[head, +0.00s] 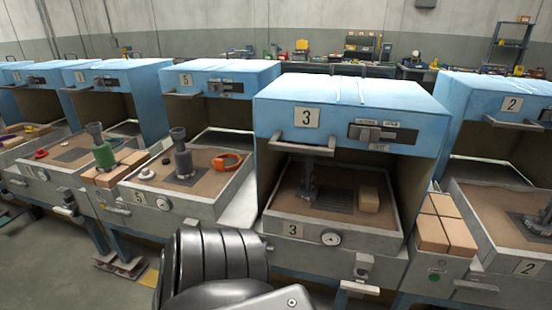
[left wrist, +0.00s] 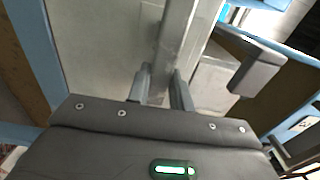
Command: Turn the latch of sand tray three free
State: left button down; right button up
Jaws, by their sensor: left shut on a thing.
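Sand tray three (head: 290,228) sits in the blue station marked 3, with a "3" plate and a round gauge on its front. Its sand holds a grey upright fitting (head: 308,185), a dark grate and a tan block (head: 369,200). A small grey fitting (head: 363,265) is below the tray's right front; I cannot tell whether it is the latch. My left arm (head: 225,265) rises in front of the station; its fingertips are hidden in the head view. In the left wrist view my left gripper (left wrist: 161,90) is shut on a grey metal bar (left wrist: 178,40). My right gripper is not in view.
A dark grey block-like part (left wrist: 257,66) sticks out right of the gripper. Tan blocks (head: 445,225) stand between stations 3 and 2. Station 5 (head: 218,80) is on the left, with its own tray. Open floor is at lower left.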

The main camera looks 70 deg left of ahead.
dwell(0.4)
pick_arm(q)
jog(key=c, duration=1.2)
grip_release()
jog(key=shift+c, duration=0.2)
jog(key=v, duration=1)
jog(key=shift+s+d+p, duration=0.25)
jog(key=shift+d+p, duration=0.1)
